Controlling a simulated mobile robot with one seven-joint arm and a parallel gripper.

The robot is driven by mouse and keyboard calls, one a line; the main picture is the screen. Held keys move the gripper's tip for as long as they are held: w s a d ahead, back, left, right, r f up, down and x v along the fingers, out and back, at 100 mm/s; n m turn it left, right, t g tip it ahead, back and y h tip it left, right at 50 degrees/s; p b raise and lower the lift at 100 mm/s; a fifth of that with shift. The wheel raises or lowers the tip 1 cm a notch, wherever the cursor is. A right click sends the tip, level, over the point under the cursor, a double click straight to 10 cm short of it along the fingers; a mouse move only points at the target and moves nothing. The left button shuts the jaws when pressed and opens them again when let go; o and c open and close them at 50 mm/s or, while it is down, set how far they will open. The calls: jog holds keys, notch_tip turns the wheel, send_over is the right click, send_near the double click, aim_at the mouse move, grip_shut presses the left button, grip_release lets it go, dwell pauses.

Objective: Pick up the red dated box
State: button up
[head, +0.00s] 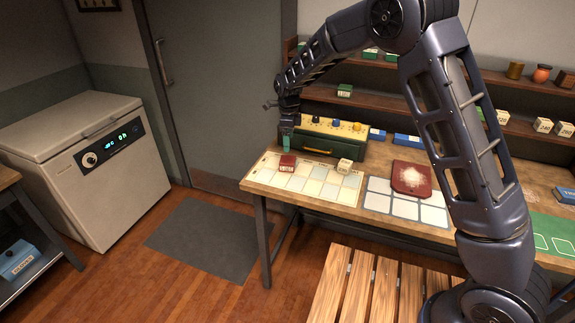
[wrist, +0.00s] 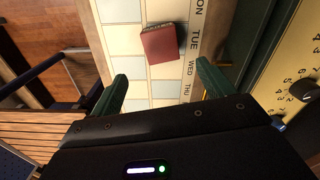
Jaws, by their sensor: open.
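The red dated box (head: 287,164) sits on the left part of a pale day-marked grid mat (head: 313,188) on the workbench. Its front face is white with small dark marks. In the wrist view the red box (wrist: 165,43) shows its plain red top, lying beside the printed strip with "TUE" and "WED". My gripper (head: 285,145) is above and close to the box in the head view. In the wrist view its two green fingers (wrist: 160,82) are wide apart and empty, with the box beyond the fingertips and roughly between their lines.
A green and yellow machine with knobs (head: 332,138) stands right behind the mat. A cream box (head: 345,165) sits on the mat's right part. A dark red tray with white powder (head: 411,178) lies farther right. Shelves with small boxes line the back wall.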

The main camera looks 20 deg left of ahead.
aim_at(287, 159)
jog(key=shift+w+a+f, duration=0.1)
jog(key=shift+a+f, duration=0.05)
jog(key=shift+f, duration=2.6)
jog(key=shift+a+f, duration=0.15)
jog(key=shift+f, duration=2.55)
jog(key=c, duration=1.1)
jog(key=shift+r, duration=0.15)
